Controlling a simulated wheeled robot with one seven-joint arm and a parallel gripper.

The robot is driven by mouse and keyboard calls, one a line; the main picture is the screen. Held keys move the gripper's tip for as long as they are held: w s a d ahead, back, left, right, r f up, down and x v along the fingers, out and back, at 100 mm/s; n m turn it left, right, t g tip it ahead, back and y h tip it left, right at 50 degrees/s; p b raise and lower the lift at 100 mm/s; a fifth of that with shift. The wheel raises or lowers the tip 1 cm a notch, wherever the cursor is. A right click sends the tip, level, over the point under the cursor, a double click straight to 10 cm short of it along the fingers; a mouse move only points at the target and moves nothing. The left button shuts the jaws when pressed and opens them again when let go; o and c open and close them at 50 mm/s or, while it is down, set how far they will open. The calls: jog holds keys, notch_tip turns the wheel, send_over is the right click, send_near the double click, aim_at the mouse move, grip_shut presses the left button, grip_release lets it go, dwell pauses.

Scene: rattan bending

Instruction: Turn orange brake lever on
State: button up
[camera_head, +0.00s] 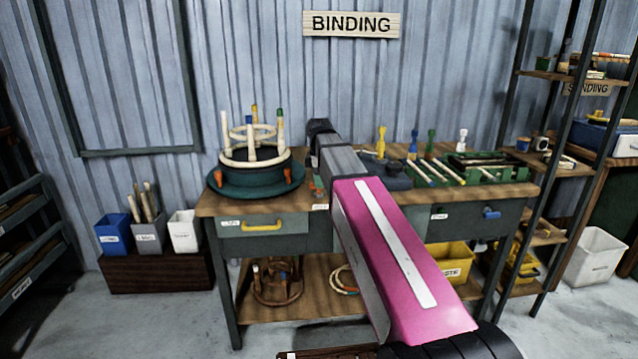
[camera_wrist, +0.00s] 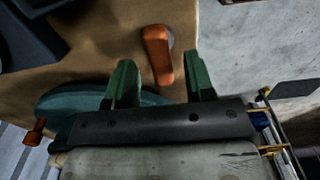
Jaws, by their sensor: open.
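The orange brake lever (camera_wrist: 157,48) sits on the brown wooden bench top in the wrist view, with a grey round base at its upper end. My gripper (camera_wrist: 160,66) is open, its two green fingers on either side of the lever's lower end. I see gaps on both sides, and nothing is gripped.
Orange clamps (camera_head: 287,175) stick out from the turntable, which carries a pale rattan frame (camera_head: 252,135). A green tool tray (camera_head: 487,178) and several coloured upright tools stand on the right of the bench (camera_head: 240,208). A dark shelf rack (camera_head: 540,160) stands further right.

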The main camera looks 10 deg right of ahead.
jog(key=shift+f, duration=0.65)
grip_shut()
